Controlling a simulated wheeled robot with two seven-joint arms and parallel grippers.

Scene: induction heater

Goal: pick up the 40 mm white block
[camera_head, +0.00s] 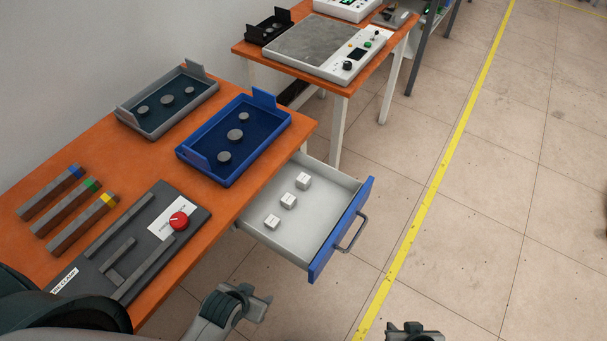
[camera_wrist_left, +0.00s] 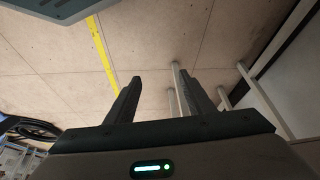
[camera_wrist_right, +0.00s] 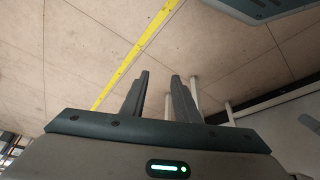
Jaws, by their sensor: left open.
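Three white blocks lie in a row in the open drawer (camera_head: 325,238): a far block (camera_head: 303,181), a middle block (camera_head: 288,201) and a near block (camera_head: 272,222). Their markings are too small to read, so I cannot tell which is the 40 mm one. My left gripper (camera_head: 256,304) is near the bottom of the head view, on the near side of the drawer and apart from it. It is open and empty in the left wrist view (camera_wrist_left: 163,78). My right gripper (camera_head: 414,329) is at the bottom edge, right of the drawer; its fingers are apart and empty in the right wrist view (camera_wrist_right: 161,76).
The orange table (camera_head: 90,150) carries a blue tray (camera_head: 208,177), a grey tray (camera_head: 150,130), several bars with coloured ends and a dark panel with a red knob (camera_head: 179,221). The drawer's blue front (camera_head: 342,230) has a handle. Open floor (camera_head: 480,200) lies to the right.

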